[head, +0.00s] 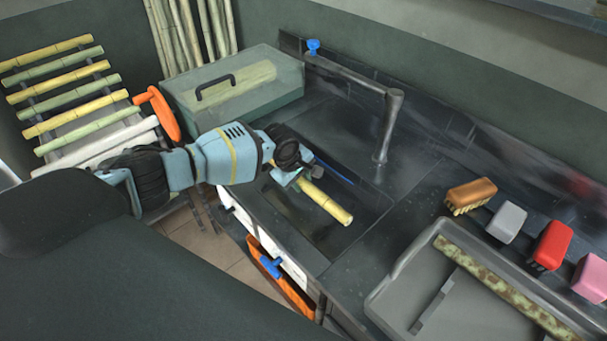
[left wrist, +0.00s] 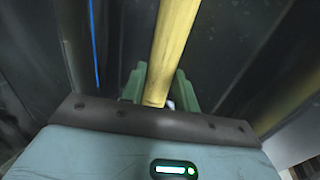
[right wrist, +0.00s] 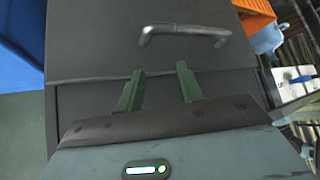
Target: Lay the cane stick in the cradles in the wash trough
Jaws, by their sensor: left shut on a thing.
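The yellow cane stick (head: 326,203) is in my left gripper (head: 292,179), which is shut on it. In the left wrist view the cane (left wrist: 172,45) runs lengthwise from between the green fingers (left wrist: 157,88). The stick is over the dark wash trough (head: 297,222) in the counter. I cannot tell whether it touches anything below, and the cradles are not clearly visible. My right gripper shows only in the right wrist view (right wrist: 160,72), open and empty before a dark panel with a metal handle (right wrist: 185,33).
A tap (head: 388,125) stands behind the trough. A lidded green box (head: 235,90) sits to its left. A grey tray (head: 400,275) with a mottled stick (head: 500,288) and several brushes lie to the right. A rack of canes (head: 62,85) is at far left.

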